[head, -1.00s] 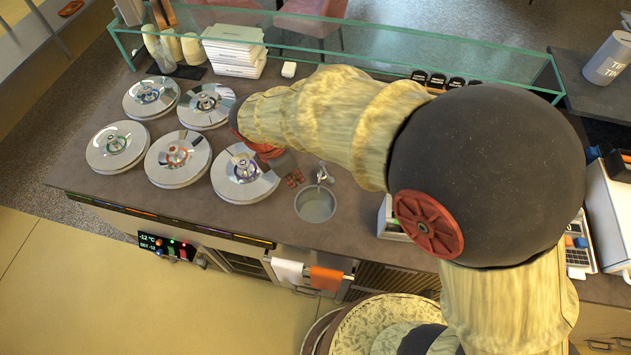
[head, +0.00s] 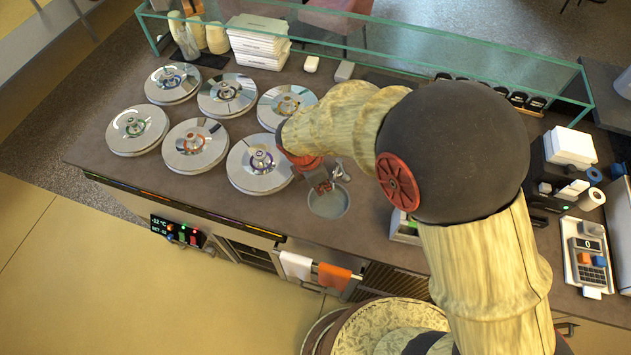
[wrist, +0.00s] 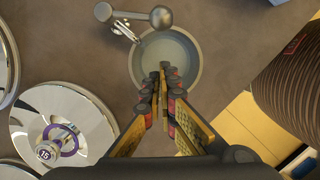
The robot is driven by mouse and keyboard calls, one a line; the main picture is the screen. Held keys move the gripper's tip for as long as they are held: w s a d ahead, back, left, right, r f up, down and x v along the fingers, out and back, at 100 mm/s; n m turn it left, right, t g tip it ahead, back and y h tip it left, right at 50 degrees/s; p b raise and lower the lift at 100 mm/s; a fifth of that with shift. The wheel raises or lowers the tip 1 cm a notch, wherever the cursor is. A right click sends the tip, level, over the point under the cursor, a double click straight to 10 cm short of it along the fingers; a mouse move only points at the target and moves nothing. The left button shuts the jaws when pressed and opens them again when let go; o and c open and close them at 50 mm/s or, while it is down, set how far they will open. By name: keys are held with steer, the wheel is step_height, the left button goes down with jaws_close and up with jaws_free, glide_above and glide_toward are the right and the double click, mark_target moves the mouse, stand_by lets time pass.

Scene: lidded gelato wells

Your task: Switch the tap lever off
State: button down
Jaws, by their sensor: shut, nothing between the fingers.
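The metal tap (head: 339,171) stands at the back edge of a small round sink basin (head: 328,203). In the wrist view the tap (wrist: 131,22) is at the top, with a ball-ended piece at each side and a spout reaching towards the basin (wrist: 197,72). I cannot tell which end is the lever, nor whether water runs. My gripper (wrist: 163,70) is shut and empty, its fingertips showing over the basin, below the tap in the picture and apart from it. In the head view my gripper (head: 320,182) is just left of the tap.
Several round shiny well lids (head: 258,165) lie left of the basin; one lid (wrist: 62,128) is close to my gripper in the wrist view. A glass guard (head: 400,52) runs along the counter's back. A payment terminal (head: 587,262) stands at the right.

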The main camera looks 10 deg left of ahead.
mark_target(343, 170)
steer(key=shift+w+d+r, duration=0.25)
steer(key=shift+w+d, duration=0.2)
steer(key=shift+d, duration=0.15)
steer(key=shift+w+d+r, duration=0.2)
steer(key=shift+w+d, duration=0.2)
steer(key=shift+d, duration=0.15)
steer(key=shift+s+d+n+p, duration=0.1)
steer(key=shift+d+n+p, duration=0.45)
steer(key=shift+n+p, duration=0.2)
steer(key=d+n+p, duration=0.1)
steer(key=n+p, duration=0.1)
steer(key=p, duration=0.1)
steer(key=w+d+n+y+p, duration=0.1)
steer(key=d+n+p, duration=0.1)
steer(key=n+p, duration=0.1)
steer(key=d+n+t+y+p, duration=0.1)
steer(key=d+n+p, duration=0.1)
steer(key=p, duration=0.1)
steer(key=shift+w+d+r+n+p, duration=0.2)
steer(key=shift+w+d+n+p, duration=0.1)
steer(key=shift+w, duration=0.1)
steer(key=shift+w+d+f+p, duration=0.2)
steer(key=shift+w+d+p, duration=0.5)
steer(key=shift+w+p, duration=0.15)
